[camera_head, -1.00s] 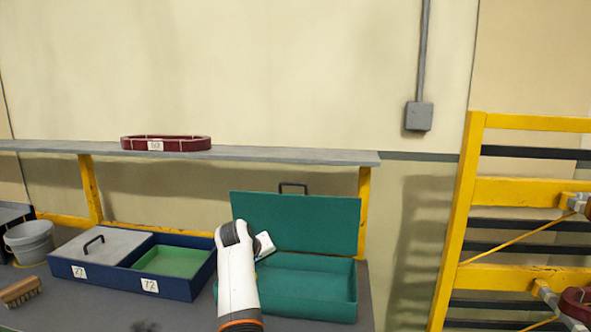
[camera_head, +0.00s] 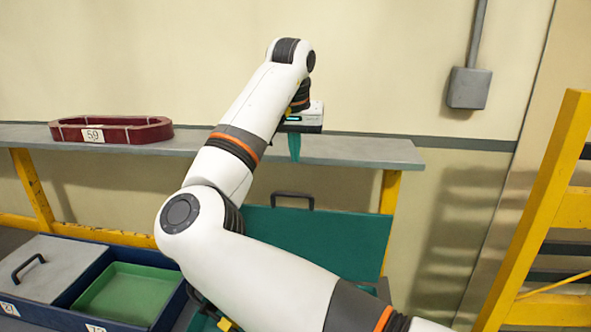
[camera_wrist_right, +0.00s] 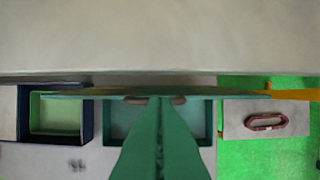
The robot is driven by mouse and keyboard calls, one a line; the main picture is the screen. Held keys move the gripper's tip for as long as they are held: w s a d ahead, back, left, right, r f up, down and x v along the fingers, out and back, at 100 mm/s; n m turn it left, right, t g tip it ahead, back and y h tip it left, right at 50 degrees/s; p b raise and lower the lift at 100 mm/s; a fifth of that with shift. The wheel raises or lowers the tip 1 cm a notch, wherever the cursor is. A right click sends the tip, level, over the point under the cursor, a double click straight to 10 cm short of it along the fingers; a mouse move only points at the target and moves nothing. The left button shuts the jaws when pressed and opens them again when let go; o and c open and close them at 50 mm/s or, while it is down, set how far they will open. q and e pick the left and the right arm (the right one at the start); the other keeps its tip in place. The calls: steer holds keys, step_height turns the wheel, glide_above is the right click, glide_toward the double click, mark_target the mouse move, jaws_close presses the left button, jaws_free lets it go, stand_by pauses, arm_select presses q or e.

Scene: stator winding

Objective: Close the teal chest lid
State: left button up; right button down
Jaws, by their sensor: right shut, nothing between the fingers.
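The teal chest's lid (camera_head: 345,240) stands open and upright at the back of the chest, with a dark handle (camera_head: 292,196) on its top edge. My arm hides most of the chest box in the head view. In the right wrist view the chest box (camera_wrist_right: 115,120) shows from above, with the lid (camera_wrist_right: 235,94) nearly edge-on. My right gripper (camera_head: 294,158) is shut and empty, pointing down above the lid and apart from the handle in the head view. Its teal fingers (camera_wrist_right: 160,103) cover the middle of the handle in the wrist view. My left gripper is not in view.
A grey shelf (camera_head: 360,151) runs behind the lid, with a red ring-shaped part (camera_head: 112,129) on it. A blue box (camera_head: 60,312) with a green tray (camera_head: 125,292) stands left of the chest. A yellow rack (camera_head: 545,210) stands at the right.

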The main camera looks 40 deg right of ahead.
steer(key=p+x, duration=0.2)
steer(key=x, duration=0.6)
steer(key=shift+s+a+f+p, duration=0.1)
steer(key=shift+f+p, duration=0.1)
steer(key=shift+p, duration=0.1)
steer(key=shift+f, duration=0.55)
